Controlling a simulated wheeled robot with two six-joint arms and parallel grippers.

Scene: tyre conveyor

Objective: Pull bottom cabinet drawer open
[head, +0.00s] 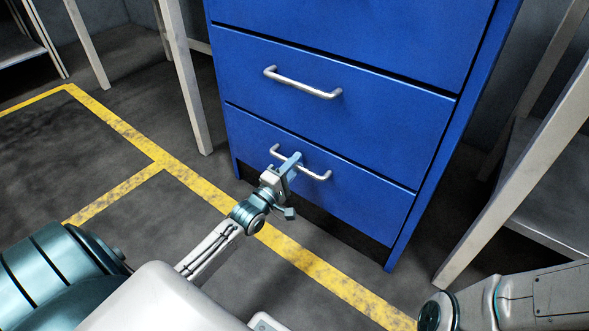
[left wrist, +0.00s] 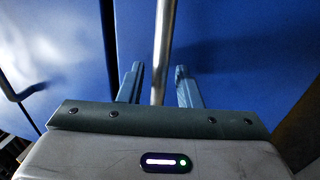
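The blue cabinet (head: 345,30) stands ahead, and its bottom drawer (head: 345,200) sits flush in the front, closed. A silver bar handle (head: 318,174) runs across that drawer. My left gripper (head: 288,162) is at the left half of this handle, pointing at the drawer front. In the left wrist view, the handle bar (left wrist: 162,50) passes between the two fingers of the left gripper (left wrist: 160,82). A gap shows on each side of the bar, so the fingers are open around it. My right arm shows at the lower right of the head view, but its gripper is out of view.
The middle drawer (head: 330,110) above is closed and has its own silver handle (head: 302,83). Pale table legs (head: 188,80) stand left of the cabinet, and another pale frame (head: 520,175) stands at right. Floor in front is clear, with yellow lines (head: 130,133).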

